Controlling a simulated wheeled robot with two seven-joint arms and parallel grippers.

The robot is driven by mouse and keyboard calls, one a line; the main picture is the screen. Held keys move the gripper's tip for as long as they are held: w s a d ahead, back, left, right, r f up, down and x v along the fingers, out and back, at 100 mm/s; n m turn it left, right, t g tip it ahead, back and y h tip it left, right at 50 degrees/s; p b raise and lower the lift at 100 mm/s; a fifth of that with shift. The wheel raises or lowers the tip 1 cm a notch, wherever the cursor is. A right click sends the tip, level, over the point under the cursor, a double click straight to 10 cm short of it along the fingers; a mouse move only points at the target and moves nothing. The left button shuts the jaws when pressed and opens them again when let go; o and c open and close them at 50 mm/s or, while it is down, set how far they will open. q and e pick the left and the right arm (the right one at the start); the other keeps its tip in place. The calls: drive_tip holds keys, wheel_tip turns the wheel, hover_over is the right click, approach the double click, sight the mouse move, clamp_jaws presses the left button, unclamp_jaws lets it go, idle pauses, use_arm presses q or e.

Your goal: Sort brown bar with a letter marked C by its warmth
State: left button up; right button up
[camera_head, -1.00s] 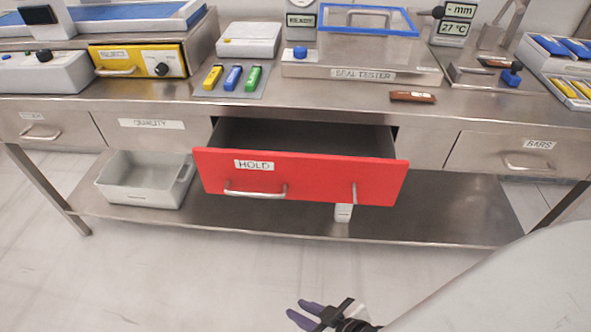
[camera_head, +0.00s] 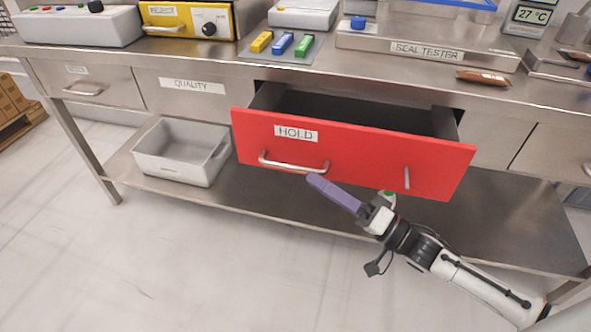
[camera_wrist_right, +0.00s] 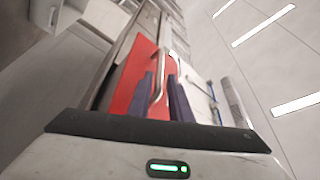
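My left gripper is out of view.
The seal tester (camera_head: 430,50) and a display reading 27 °C (camera_head: 532,15) stand at the back. Another brown bar (camera_head: 574,55) lies at the right. A grey bin (camera_head: 182,168) sits on the lower shelf. Floor in front is clear.

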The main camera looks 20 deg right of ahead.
sight(295, 166)
drive_tip(key=x, duration=0.6)
drive_tip(key=shift+w+a+r, duration=0.1)
drive_tip(key=shift+w+a, duration=0.1)
drive_tip(key=shift+w, duration=0.1)
clamp_jaws()
